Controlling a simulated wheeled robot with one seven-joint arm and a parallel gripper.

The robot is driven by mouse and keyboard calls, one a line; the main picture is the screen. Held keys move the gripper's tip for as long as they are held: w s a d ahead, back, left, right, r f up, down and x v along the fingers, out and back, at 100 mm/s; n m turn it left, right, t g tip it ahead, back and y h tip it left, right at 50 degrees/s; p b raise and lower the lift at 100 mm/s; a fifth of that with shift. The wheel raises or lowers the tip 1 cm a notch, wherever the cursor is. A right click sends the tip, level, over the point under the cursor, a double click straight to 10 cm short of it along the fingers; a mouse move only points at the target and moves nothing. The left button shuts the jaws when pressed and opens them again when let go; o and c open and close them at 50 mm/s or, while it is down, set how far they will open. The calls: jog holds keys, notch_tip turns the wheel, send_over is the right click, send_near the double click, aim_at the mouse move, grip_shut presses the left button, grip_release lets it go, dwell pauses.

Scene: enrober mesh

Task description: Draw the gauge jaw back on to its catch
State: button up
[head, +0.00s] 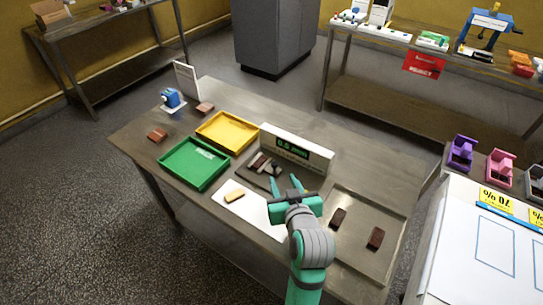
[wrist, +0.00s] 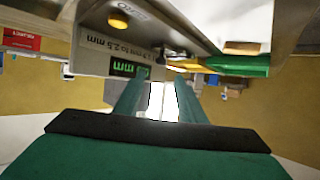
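The gauge (head: 297,149) stands mid-table in the head view, a pale upright panel with a green-lit display. In front of it lies its dark base (head: 258,181) with small grey and brown blocks (head: 263,163); I cannot tell which part is the jaw, and the catch is not clear. My gripper (head: 284,182) is open and empty at the right end of the base, fingers pointing towards the panel. In the wrist view the gauge panel (wrist: 95,48) appears upside down beyond my open fingers (wrist: 162,80), with a yellow round button (wrist: 118,20).
A green tray (head: 195,163) and a yellow tray (head: 227,132) lie left of the gauge. A white board (head: 255,213) with a tan bar (head: 235,195) lies in front. A metal tray (head: 365,225) with two dark bars is at the right. A small sign (head: 187,80) stands behind.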

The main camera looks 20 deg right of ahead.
aim_at(275, 165)
jog(key=x, duration=1)
jog(key=shift+r, duration=0.1)
jog(key=shift+w+a, duration=0.15)
jog(key=shift+w, duration=0.25)
jog(key=shift+c, duration=1.2)
jog(key=shift+s+d, duration=0.1)
jog(key=shift+d, duration=0.1)
grip_shut()
